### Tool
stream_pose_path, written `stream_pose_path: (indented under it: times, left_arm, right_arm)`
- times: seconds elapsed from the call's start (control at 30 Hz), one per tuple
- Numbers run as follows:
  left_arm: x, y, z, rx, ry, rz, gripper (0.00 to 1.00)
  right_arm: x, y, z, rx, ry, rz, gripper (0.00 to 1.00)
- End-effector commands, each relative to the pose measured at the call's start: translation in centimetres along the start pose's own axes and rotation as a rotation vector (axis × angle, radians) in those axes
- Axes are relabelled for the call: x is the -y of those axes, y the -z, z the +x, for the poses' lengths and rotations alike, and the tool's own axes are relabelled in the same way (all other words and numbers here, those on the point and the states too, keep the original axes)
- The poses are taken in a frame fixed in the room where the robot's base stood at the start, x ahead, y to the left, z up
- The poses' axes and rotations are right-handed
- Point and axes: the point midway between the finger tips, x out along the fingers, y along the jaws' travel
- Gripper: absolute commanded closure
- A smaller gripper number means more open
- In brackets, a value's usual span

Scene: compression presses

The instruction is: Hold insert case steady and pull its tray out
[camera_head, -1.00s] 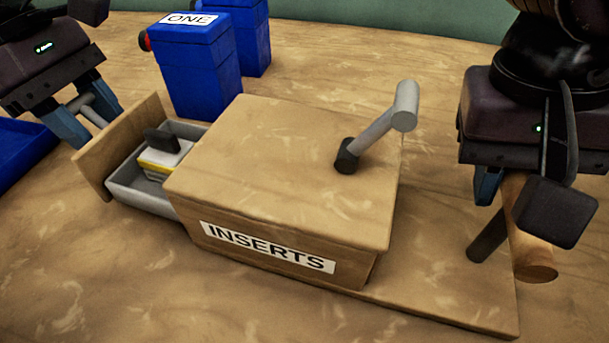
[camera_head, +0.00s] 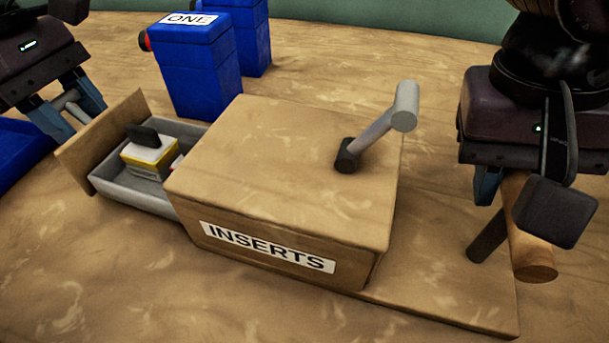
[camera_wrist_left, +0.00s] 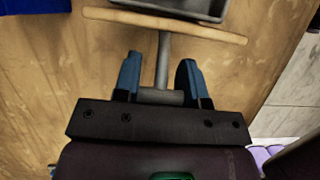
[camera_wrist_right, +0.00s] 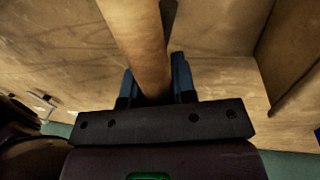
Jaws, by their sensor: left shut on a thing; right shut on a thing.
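The wooden insert case (camera_head: 285,170) with its INSERTS label (camera_head: 268,247) stands on the table. Its grey tray (camera_head: 130,190) sticks out of the left end, behind a wooden front panel (camera_head: 85,158). A white and yellow insert with a dark grip (camera_head: 150,152) lies in the tray. My left gripper (camera_head: 78,112) is shut on the tray's grey handle, which shows between its fingers in the left wrist view (camera_wrist_left: 163,70). My right gripper (camera_head: 500,195) is shut on a wooden bar (camera_head: 530,240) at the case's base; the bar also shows in the right wrist view (camera_wrist_right: 140,40).
A grey lever (camera_head: 380,130) rises from the case top. Two blue containers stand behind it, the nearer one labelled ONE (camera_head: 195,65). A blue tray (camera_head: 22,150) lies at the far left. The table in front is clear.

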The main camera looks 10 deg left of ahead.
Motion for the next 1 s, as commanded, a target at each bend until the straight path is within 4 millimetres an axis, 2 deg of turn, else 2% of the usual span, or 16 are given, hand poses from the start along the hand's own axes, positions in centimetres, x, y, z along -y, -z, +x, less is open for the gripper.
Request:
stream_pose_path:
  times: [0.2, 0.23, 0.4, 0.77, 0.87, 1.0]
  left_arm:
    - [-0.1, 0.5, -0.3, -0.001, -0.003, -0.003, 0.90]
    - [0.0, 0.5, -0.2, -0.001, -0.002, -0.002, 0.57]
    - [0.0, 0.5, -0.2, -0.001, -0.002, -0.001, 0.32]
    - [0.0, 0.4, -0.6, 0.000, -0.001, 0.000, 0.32]
    - [-0.1, 0.4, -1.7, 0.000, -0.004, -0.001, 0.32]
    - [-0.1, 0.5, -4.1, 0.000, -0.004, -0.001, 0.32]
  right_arm:
    - [-0.1, 0.0, 0.1, 0.001, -0.003, -0.001, 1.00]
    - [-0.1, 0.0, 0.1, 0.001, -0.003, -0.001, 1.00]
    - [0.0, 0.0, 0.1, 0.001, -0.003, -0.001, 1.00]
    - [0.0, 0.0, 0.1, 0.001, -0.002, -0.001, 1.00]
    - [0.0, 0.0, 0.1, 0.001, -0.002, -0.001, 1.00]
    - [0.0, 0.0, 0.1, 0.001, -0.002, -0.001, 1.00]
